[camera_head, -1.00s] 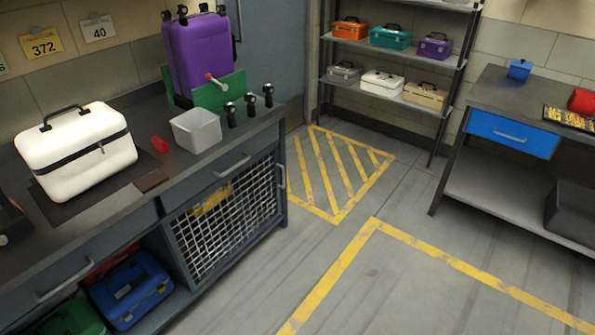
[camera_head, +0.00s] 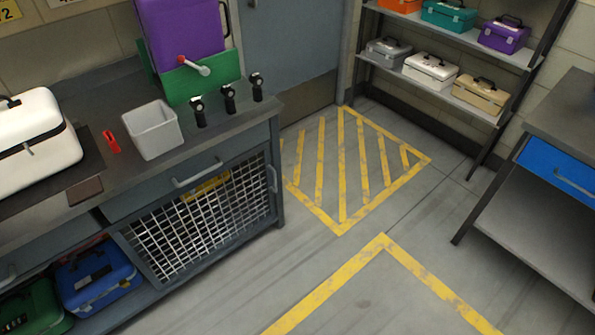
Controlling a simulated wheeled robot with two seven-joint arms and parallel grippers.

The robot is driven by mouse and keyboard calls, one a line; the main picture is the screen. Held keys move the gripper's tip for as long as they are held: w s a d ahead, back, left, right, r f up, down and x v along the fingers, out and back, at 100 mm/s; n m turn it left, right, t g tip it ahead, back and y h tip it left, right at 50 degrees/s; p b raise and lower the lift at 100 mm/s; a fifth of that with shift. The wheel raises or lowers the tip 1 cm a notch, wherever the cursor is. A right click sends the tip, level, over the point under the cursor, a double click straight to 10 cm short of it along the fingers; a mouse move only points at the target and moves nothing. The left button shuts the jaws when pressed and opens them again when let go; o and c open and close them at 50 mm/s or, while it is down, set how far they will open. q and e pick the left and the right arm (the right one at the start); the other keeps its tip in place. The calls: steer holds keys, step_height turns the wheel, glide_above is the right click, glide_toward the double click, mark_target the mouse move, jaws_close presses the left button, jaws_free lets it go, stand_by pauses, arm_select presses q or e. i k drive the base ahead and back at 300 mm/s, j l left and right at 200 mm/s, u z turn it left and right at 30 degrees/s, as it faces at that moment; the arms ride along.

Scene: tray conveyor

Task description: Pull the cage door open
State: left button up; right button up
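The cage door (camera_head: 178,233) is a wire mesh panel in a dark grey frame, low in the front of the workbench (camera_head: 205,152). It looks closed. A vertical handle (camera_head: 271,179) is at its right edge. A yellow item (camera_head: 205,187) shows at the top of the mesh; whether it is a sign on the door or something behind it I cannot tell. Neither of my grippers is in view.
A drawer handle (camera_head: 197,173) juts out above the cage door. A blue toolbox (camera_head: 97,279) and a green one (camera_head: 31,306) sit on the open lower shelf to the left. The floor (camera_head: 300,262) before the door is clear. A blue-drawered table (camera_head: 555,170) stands at right.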

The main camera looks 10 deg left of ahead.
mark_target(115, 232)
steer(key=i+l, duration=0.85)
